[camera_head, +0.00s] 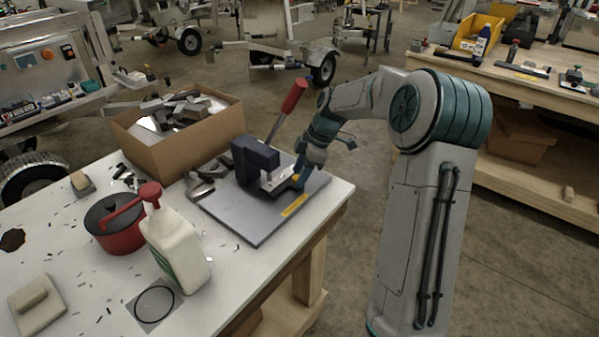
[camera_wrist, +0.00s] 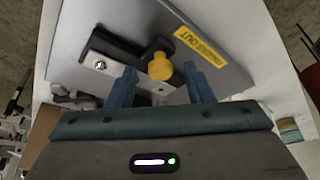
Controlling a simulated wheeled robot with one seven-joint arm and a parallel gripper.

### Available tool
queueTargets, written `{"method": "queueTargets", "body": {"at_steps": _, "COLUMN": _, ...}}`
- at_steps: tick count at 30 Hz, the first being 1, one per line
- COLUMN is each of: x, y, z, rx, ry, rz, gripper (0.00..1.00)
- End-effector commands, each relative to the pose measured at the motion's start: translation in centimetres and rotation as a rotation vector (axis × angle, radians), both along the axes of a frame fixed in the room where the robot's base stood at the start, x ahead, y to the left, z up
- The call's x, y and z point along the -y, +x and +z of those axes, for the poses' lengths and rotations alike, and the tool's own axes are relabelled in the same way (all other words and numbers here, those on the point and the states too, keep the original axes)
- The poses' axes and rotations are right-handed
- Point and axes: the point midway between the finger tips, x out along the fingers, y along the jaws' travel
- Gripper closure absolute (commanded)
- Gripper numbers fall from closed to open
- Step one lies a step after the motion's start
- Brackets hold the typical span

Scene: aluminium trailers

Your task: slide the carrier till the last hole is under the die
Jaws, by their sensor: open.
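A dark hand press (camera_head: 252,160) with a red lever handle (camera_head: 288,98) stands on a grey base plate (camera_head: 243,219) at the table corner. A light metal strip, seemingly the carrier (camera_head: 274,184), runs through its opening; it also shows in the wrist view (camera_wrist: 96,71). A yellow knob (camera_wrist: 160,67) shows beside the dark press part in the wrist view. My gripper (camera_wrist: 160,72) is open, with one blue finger on each side of the knob and no visible grip on it. The die and the last hole cannot be made out.
A red pot (camera_head: 115,222) and a white pump bottle (camera_head: 174,243) stand left of the plate. A yellow "FINGERS OUT" label (camera_head: 295,205) marks the plate. Small scraps litter the table.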

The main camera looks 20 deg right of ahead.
Motion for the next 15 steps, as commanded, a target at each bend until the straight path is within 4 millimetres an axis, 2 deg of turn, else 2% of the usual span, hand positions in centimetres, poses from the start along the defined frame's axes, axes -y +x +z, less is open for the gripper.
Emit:
{"method": "queueTargets", "body": {"at_steps": 5, "x": 0.9, "y": -0.1, "z": 2.3, "rx": 0.005, "ry": -0.002, "rz": -0.001, "gripper": 0.53}}
{"method": "queueTargets", "body": {"at_steps": 15, "x": 3.7, "y": -0.5, "z": 9.4, "rx": 0.004, "ry": -0.002, "rz": 0.0, "gripper": 0.53}}
